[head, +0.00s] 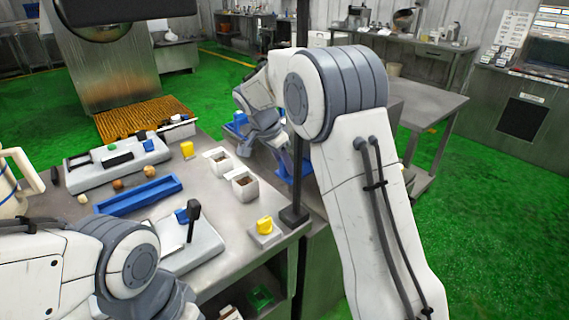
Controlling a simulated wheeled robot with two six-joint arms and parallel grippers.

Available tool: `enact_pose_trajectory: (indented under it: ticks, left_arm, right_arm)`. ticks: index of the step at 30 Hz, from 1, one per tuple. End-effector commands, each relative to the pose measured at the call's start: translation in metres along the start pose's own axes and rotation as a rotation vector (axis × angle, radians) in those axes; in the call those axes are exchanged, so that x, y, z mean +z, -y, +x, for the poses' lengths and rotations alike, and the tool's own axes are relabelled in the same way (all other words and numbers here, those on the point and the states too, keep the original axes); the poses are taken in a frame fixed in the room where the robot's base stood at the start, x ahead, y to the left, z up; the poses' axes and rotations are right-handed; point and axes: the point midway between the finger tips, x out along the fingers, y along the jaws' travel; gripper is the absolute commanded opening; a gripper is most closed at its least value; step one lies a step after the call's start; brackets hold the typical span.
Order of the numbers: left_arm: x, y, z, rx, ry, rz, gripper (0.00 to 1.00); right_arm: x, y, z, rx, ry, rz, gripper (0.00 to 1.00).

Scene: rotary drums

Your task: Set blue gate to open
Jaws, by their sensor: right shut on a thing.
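The blue gate seems to be the blue part (286,168) beyond the right end of the grey table, low beside the black post. My right arm reaches over from the right, and my right gripper (284,152) points down at this blue part. The gripper is shut on it; the fingertips are small and partly hidden by my arm and the post. Another blue piece (240,118) shows just left of my right wrist. How far the gate stands open cannot be told. My left arm is at the lower left, and its gripper is out of view.
Green floor (480,200) is free at the right.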

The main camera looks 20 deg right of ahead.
Motion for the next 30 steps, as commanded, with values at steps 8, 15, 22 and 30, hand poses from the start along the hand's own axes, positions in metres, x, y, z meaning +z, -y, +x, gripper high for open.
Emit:
enact_pose_trajectory:
  ticks: [8,15,22,30]
  left_arm:
    - [0.0,0.0,0.0,0.0,0.0,0.0,0.5]
    - [0.0,0.0,0.0,0.0,0.0,0.0,0.5]
    - [0.0,0.0,0.003,0.0,0.0,0.0,0.5]
    - [0.001,0.001,0.012,0.0,0.0,0.0,0.5]
  right_arm:
    - [0.0,0.001,-0.001,-0.003,0.0,0.001,0.0]
    - [-0.001,0.001,-0.001,-0.003,0.0,0.001,0.0]
    - [0.01,0.002,-0.005,-0.006,0.0,-0.002,0.0]
    - [0.055,0.002,-0.024,-0.006,0.0,-0.002,0.0]
